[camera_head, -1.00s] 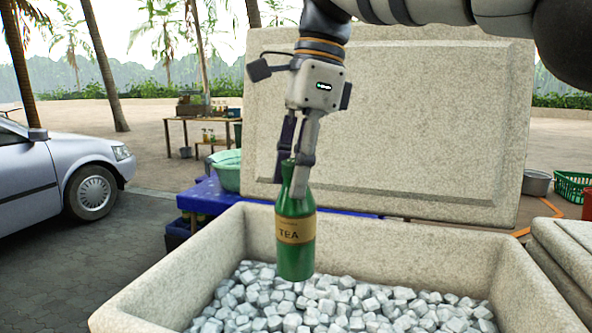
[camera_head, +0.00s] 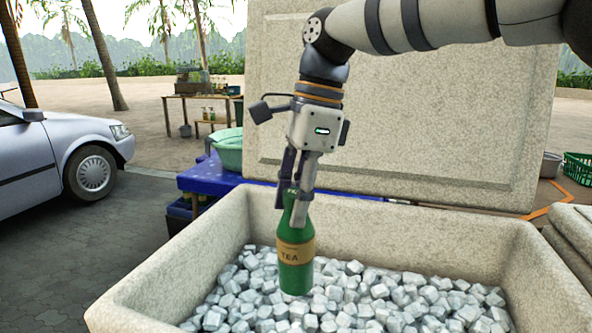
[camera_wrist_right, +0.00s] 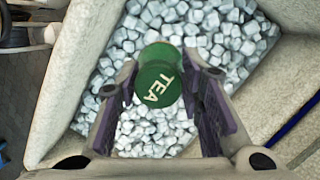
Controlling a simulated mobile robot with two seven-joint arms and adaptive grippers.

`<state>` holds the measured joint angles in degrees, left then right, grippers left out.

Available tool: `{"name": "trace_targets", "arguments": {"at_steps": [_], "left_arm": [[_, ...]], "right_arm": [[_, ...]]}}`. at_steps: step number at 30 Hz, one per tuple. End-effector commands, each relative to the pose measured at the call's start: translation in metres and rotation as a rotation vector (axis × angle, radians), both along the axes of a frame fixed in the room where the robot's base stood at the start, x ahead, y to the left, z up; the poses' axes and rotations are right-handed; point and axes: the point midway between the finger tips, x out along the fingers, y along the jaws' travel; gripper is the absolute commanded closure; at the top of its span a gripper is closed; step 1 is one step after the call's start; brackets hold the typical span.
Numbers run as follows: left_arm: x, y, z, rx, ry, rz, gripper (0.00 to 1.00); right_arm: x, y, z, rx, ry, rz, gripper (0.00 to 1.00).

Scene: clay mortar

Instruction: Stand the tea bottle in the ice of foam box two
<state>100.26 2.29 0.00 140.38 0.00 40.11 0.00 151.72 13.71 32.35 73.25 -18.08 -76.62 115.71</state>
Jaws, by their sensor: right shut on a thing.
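The green tea bottle (camera_head: 295,250) with a tan TEA label hangs upright over the ice (camera_head: 375,300) in the open foam box (camera_head: 420,222). My right gripper (camera_head: 298,200) is shut on its neck from above. In the right wrist view the bottle (camera_wrist_right: 160,75) sits between the two fingers (camera_wrist_right: 160,110), with ice (camera_wrist_right: 200,25) around and below it. The bottle's base is near the ice surface; I cannot tell whether it touches. My left gripper is not in view.
The box's raised lid (camera_head: 400,110) stands behind it. A blue table (camera_head: 215,178) with a green basin (camera_head: 229,150) is behind left. Another foam box (camera_head: 575,225) is at the right edge. A silver car (camera_head: 60,155) is parked at left.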

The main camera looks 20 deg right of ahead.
Motion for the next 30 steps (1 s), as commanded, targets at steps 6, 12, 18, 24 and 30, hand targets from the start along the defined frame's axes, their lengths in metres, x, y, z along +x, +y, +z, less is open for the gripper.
{"name": "trace_targets", "arguments": {"at_steps": [6,12,18,24,30], "left_arm": [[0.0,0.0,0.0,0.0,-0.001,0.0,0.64],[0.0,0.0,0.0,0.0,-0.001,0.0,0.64],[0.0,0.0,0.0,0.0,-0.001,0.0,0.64],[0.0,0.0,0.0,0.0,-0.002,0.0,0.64],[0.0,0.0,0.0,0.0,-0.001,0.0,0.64]], "right_arm": [[0.0,0.0,-0.033,0.001,0.0,0.0,1.0],[0.0,0.0,-0.065,0.001,0.002,0.0,1.0],[0.0,0.0,-0.095,0.0,0.0,0.0,1.0],[-0.001,0.0,-0.127,-0.001,0.001,0.0,1.0],[0.0,0.0,-0.155,0.0,0.0,-0.001,1.0]]}}
